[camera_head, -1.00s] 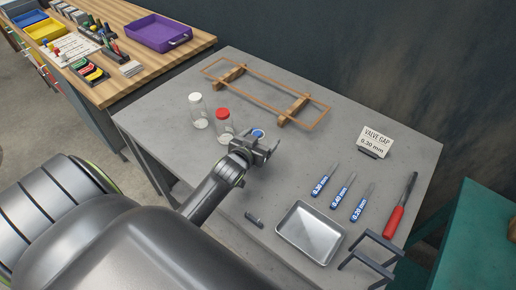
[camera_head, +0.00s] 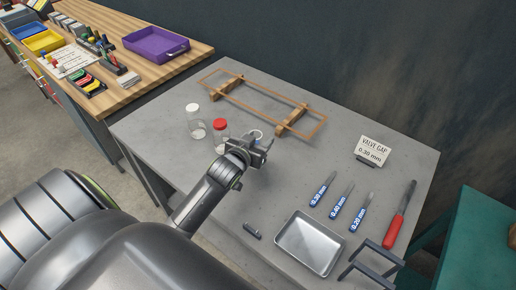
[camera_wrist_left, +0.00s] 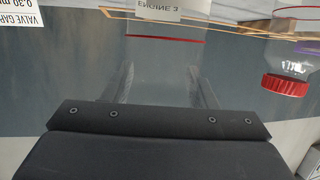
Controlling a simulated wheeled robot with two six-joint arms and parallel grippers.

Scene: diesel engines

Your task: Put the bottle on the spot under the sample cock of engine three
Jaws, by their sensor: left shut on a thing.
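My left gripper (camera_head: 264,146) is shut on a bottle (camera_head: 257,134), near the red-lidded jar on the grey table. In the head view only a small pale and blue part of the bottle shows behind the gripper; the rest is hidden. In the left wrist view the two fingers (camera_wrist_left: 163,85) stand apart around something clear with a thin red line. A white label reading ENGINE 3 (camera_wrist_left: 172,10) shows just beyond, upside down; I cannot tell whether it is on the bottle. Engine three's sample cock and the spot cannot be made out. My right gripper is not in view.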

